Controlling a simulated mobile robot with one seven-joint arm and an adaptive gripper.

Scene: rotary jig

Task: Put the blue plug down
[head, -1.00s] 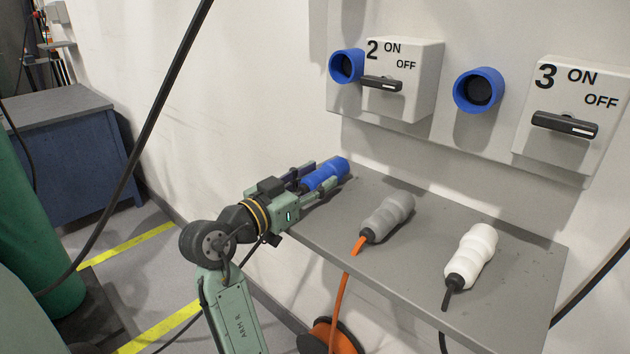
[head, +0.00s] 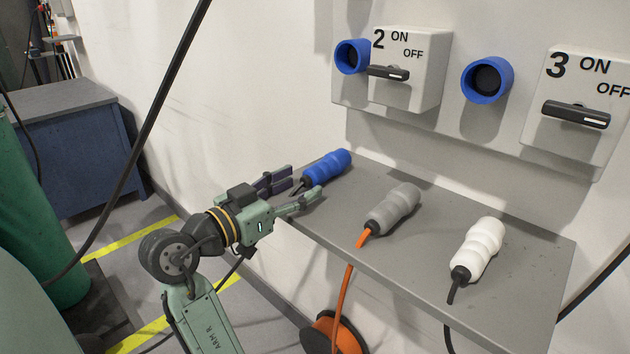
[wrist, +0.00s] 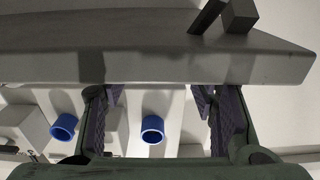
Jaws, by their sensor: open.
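The blue plug (head: 328,167) lies on its side at the left end of the grey shelf (head: 430,260). Its dark cable end points toward my gripper (head: 304,184). My gripper is open and empty, with its fingers just short of the plug, at the shelf's left edge. In the wrist view my open fingers (wrist: 162,110) show on both sides with nothing between them. The blue plug cannot be made out for certain in the wrist view.
A grey plug (head: 394,208) with an orange cable and a white plug (head: 478,248) lie on the shelf to the right. Blue sockets (head: 487,80) and switch boxes (head: 410,70) are on the wall panel above. An orange cable reel (head: 335,335) is below.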

